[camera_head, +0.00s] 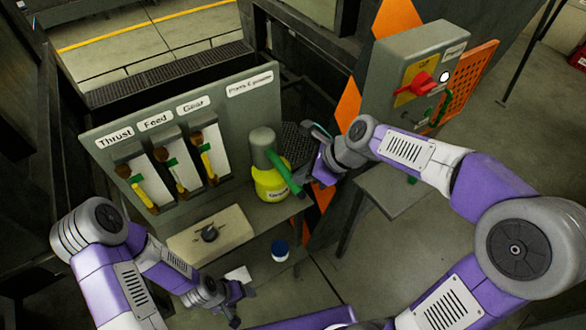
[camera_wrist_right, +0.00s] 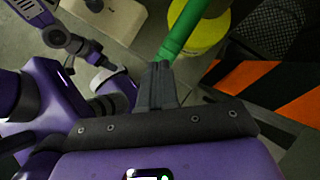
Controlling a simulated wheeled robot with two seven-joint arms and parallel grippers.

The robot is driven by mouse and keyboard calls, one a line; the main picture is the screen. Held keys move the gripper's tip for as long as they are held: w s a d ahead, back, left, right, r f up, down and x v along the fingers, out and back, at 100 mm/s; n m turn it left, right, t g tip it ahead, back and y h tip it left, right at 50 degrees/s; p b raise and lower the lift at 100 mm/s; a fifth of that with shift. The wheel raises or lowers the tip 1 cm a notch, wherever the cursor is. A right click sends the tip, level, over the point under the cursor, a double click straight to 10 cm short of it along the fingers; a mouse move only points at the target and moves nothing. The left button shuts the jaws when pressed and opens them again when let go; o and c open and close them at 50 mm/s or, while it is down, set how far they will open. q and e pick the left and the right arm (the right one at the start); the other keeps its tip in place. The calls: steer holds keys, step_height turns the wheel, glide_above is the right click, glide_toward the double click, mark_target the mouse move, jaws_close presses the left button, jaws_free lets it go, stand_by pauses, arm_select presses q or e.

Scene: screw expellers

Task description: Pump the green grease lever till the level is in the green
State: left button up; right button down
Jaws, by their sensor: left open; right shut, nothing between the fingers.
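The green grease lever (camera_head: 283,172) slants down to the right from a grey cylinder above the yellow grease pot (camera_head: 270,183). Its free end also shows in the right wrist view (camera_wrist_right: 190,32). My right gripper (camera_head: 306,182) is shut and empty; its fingertips (camera_wrist_right: 160,66) are right by the lever's free end, and I cannot tell if they touch it. Three gauges, Thrust (camera_head: 142,183), Feed (camera_head: 170,172) and Gear (camera_head: 206,163), show yellow columns and green marks on white strips. Their exact levels are too small to read. My left gripper (camera_head: 234,303) is open and empty, low in front of the bench.
A grey control box with a red switch (camera_head: 420,85) stands back right. Orange-black striped edging (camera_wrist_right: 270,95) lies close beside the right gripper.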

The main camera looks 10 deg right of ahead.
steer(key=d, duration=0.1)
steer(key=s+d+r+p, duration=0.1)
steer(key=shift+s+d, duration=0.25)
steer(key=shift+d, duration=0.05)
steer(key=shift+r+p, duration=0.1)
steer(key=shift+p, duration=0.2)
steer(key=p+v, duration=0.1)
steer(key=v, duration=0.6)
steer(key=shift+d, duration=0.25)
steer(key=shift+r, duration=0.1)
stand_by(0.3)
